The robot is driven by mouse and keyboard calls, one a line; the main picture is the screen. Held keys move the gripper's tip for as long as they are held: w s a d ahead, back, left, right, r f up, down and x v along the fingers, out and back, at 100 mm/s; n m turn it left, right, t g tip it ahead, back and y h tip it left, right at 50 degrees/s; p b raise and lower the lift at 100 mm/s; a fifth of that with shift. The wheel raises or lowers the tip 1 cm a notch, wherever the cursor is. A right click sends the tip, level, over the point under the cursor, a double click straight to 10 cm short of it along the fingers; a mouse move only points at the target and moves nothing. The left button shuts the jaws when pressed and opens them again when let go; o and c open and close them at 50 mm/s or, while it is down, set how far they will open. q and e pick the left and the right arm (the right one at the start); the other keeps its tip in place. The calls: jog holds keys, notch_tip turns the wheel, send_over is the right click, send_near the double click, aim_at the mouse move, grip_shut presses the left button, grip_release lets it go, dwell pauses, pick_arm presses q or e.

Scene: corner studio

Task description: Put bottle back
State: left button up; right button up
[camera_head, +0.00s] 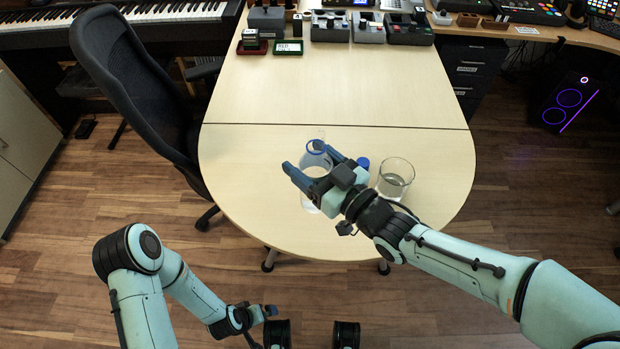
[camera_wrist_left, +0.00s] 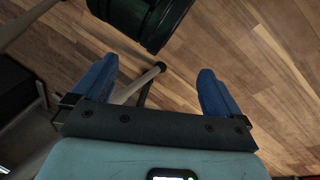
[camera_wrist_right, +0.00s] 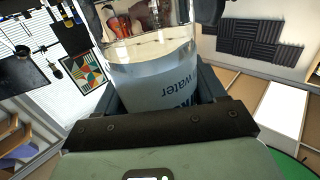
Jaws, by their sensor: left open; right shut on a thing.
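A clear water bottle (camera_head: 314,171) shows over the rounded front of the table, with its mouth near a blue ring. My right gripper (camera_head: 318,172) is shut on it, with a blue finger on either side. In the right wrist view the bottle (camera_wrist_right: 160,75) fills the space between the fingers, and its label reads "water". I cannot tell if its base touches the table. A blue cap (camera_head: 363,162) shows just right of my right gripper. A drinking glass (camera_head: 396,177) with some clear liquid stands farther right. My left gripper (camera_wrist_left: 155,85) is open and empty, low over the floor.
The pale table (camera_head: 330,90) is mostly bare behind the bottle. Several small devices (camera_head: 330,25) line its back edge. A black office chair (camera_head: 130,75) stands against the table's left side. A computer tower (camera_head: 571,102) is on the floor at the right.

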notch_tip(320, 180, down, 5)
jog(key=shift+f+b, duration=0.2)
jog(key=shift+b, duration=0.65)
pick_arm(q)
jog(key=w+f, duration=0.1)
jog(key=w+a+f, duration=0.1)
jog(key=shift+w+a+t+y, duration=0.25)
jog(key=shift+w+t+y, duration=0.05)
jog(key=shift+t, duration=0.1)
pick_arm(e)
jog(key=shift+f, duration=0.1)
pick_arm(q)
jog(key=shift+s+f, duration=0.25)
jog(key=shift+s, duration=0.05)
pick_arm(e)
jog(key=o, duration=1.3)
